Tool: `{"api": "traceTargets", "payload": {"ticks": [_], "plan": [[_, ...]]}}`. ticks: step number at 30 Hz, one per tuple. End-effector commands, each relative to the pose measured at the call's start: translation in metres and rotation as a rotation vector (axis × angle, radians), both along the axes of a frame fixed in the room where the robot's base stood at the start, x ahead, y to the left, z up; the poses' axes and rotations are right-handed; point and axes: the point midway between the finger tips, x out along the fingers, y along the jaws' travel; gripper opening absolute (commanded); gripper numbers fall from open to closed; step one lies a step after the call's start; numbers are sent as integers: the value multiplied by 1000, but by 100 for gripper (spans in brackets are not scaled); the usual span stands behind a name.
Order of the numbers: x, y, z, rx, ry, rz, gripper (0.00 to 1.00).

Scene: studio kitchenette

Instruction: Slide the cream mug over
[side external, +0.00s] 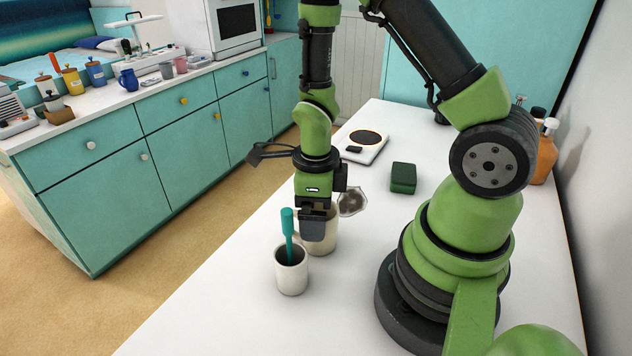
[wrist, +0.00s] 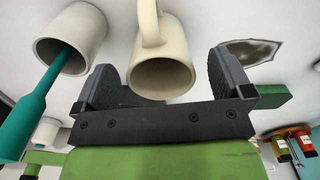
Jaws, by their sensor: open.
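The cream mug (side external: 327,238) stands on the white counter, partly hidden behind my gripper (side external: 314,230) in the side external view. In the wrist view the cream mug (wrist: 163,72) shows its open mouth and its handle, and lies in the gap between the two fingers of my gripper (wrist: 163,88). The fingers are spread apart and not closed on it. I cannot tell whether either finger touches the mug.
A white cup (side external: 291,273) holding a teal-handled utensil (side external: 288,232) stands close beside the mug, at its front left. An irregular grey-brown piece (side external: 352,202), a green block (side external: 403,178) and a white scale (side external: 363,146) lie farther back. The near counter is clear.

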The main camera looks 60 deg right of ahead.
Motion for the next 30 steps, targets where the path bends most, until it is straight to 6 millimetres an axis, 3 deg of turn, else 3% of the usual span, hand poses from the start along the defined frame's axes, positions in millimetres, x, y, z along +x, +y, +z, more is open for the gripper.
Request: {"api": "traceTargets", "payload": {"ticks": [6, 12, 26, 30], "plan": [[1, 0, 38, 0, -9, 0, 98], [0, 0, 60, 1, -4, 0, 98], [0, 0, 67, 1, 0, 1, 98], [1, 1, 75, 0, -24, 71, 98]]}}
